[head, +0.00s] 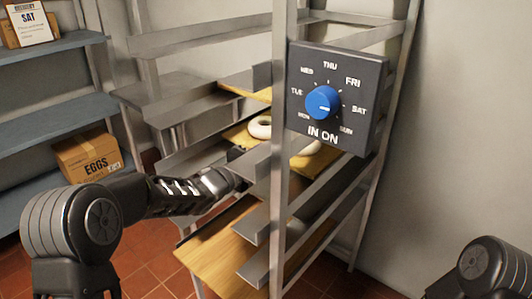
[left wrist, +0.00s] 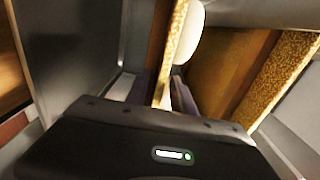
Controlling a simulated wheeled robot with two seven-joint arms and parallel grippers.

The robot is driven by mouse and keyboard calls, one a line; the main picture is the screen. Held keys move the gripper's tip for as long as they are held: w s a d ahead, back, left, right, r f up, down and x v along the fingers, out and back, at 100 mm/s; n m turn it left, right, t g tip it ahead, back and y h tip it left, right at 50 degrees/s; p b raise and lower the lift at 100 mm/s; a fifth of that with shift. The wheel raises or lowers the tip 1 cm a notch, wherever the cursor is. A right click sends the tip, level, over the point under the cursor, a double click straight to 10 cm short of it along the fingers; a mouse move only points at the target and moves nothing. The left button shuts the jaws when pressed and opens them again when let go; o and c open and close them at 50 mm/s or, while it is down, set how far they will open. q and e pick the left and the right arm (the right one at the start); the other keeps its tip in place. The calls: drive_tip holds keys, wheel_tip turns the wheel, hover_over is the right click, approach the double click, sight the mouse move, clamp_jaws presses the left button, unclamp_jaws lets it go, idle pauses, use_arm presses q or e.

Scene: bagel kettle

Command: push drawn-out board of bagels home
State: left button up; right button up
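A board with a yellow, grainy top (head: 238,136) sits at a middle level of the metal rack. Its near end shows beyond the rack's front post. A pale bagel (head: 260,127) lies on it, and part of another (head: 307,148) shows behind the post. My left gripper (head: 238,154) is at the near end of this board, partly hidden by a rack rail. In the left wrist view the board's edge (left wrist: 176,45) runs down between the fingers (left wrist: 164,92), with a bagel (left wrist: 190,35) beside it. Whether the fingers grip the edge cannot be told. My right gripper is out of view.
A dial panel (head: 337,98) with a blue knob is fixed on the rack's front post (head: 284,190). Another board (head: 245,84) sits above, and a plain wooden board (head: 228,252) below. Blue shelves (head: 50,110) with an egg box (head: 88,165) stand at left.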

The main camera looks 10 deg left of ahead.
use_arm(q)
drive_tip(key=shift+o, duration=0.9)
drive_tip(key=shift+a+f, duration=0.1)
drive_tip(key=b+v, duration=0.2)
drive_tip(key=v, duration=0.5)
